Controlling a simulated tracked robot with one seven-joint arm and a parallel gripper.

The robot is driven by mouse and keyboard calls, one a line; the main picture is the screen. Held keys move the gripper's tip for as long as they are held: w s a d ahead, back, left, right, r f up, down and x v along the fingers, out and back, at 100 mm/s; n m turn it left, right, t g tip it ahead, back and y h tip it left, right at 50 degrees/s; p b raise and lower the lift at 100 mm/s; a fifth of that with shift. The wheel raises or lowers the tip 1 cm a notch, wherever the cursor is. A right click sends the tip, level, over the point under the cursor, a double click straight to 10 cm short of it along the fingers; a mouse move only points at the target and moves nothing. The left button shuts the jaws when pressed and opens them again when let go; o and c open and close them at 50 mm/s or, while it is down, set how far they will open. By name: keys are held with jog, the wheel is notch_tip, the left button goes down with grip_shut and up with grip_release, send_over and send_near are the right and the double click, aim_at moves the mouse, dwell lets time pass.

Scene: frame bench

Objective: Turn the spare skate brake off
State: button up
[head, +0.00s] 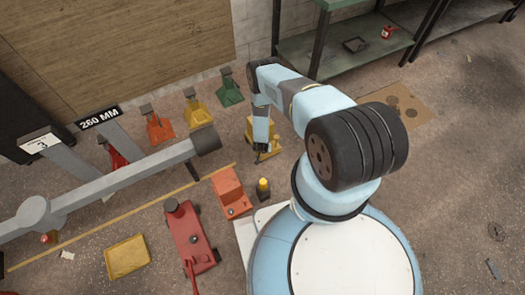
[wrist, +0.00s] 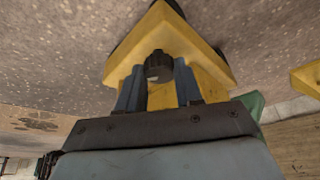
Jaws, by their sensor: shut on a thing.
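A yellow piece with a broad, angular base (head: 275,151) stands on the floor beyond my base. I cannot tell for sure whether it is the spare skate. My gripper (head: 262,150) is at this piece and partly hides it. A dark round knob (wrist: 158,66) shows between the fingers. I cannot see a brake marking or its setting.
Red, orange, yellow and green stands (head: 230,88) line the left wall side. A grey beam (head: 120,178) crosses the left. An orange block (head: 230,190), a red jack (head: 190,238) and a yellow tray (head: 126,258) lie nearer. A green shelf (head: 345,50) stands behind; floor at right is mostly clear.

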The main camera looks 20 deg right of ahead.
jog(key=m+h, duration=0.1)
jog(key=m, duration=0.2)
jog(key=m+g, duration=0.1)
jog(key=m, duration=0.2)
jog(key=shift+w+a+h, duration=0.1)
jog(key=shift+a+h, duration=0.05)
jog(key=shift+h, duration=0.25)
jog(key=shift+g, duration=0.3)
jog(key=o, duration=1)
jog(key=shift+o, duration=0.2)
jog(key=v, duration=1.3)
jog(key=shift+a+r, duration=0.2)
jog(key=shift+r, duration=0.05)
jog(key=shift+r, duration=0.1)
